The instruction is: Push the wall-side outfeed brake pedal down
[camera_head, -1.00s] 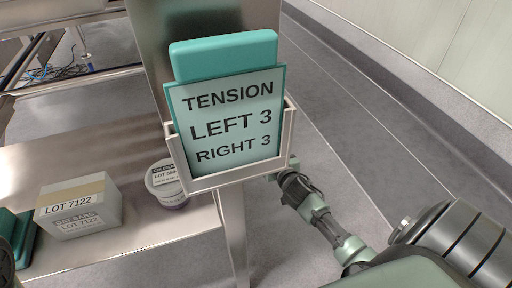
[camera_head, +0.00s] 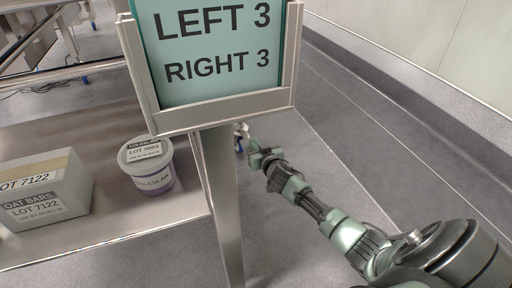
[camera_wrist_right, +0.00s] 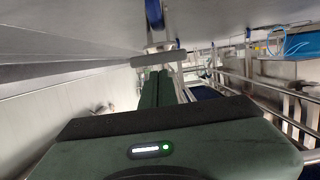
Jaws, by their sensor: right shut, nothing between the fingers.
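My right gripper (camera_head: 256,155) reaches in low past the steel leg, on its wall side. In the right wrist view its two dark green fingers (camera_wrist_right: 160,86) are shut together and empty. Just beyond their tips is a grey crossbar (camera_wrist_right: 158,58), which looks like the brake pedal, beside a blue caster wheel (camera_wrist_right: 154,14). I cannot tell whether the tips touch the bar. In the head view only a small bit of the caster area (camera_head: 241,131) shows behind the leg and sign holder; the pedal is not clear there. My left gripper is out of view.
A sign in a metal holder (camera_head: 220,118) stands in front of the steel leg (camera_head: 220,205). A steel shelf (camera_head: 100,234) at left bears a white box (camera_head: 45,200) and a purple-white tub (camera_head: 147,165). Open grey floor (camera_head: 370,160) runs along the wall at right.

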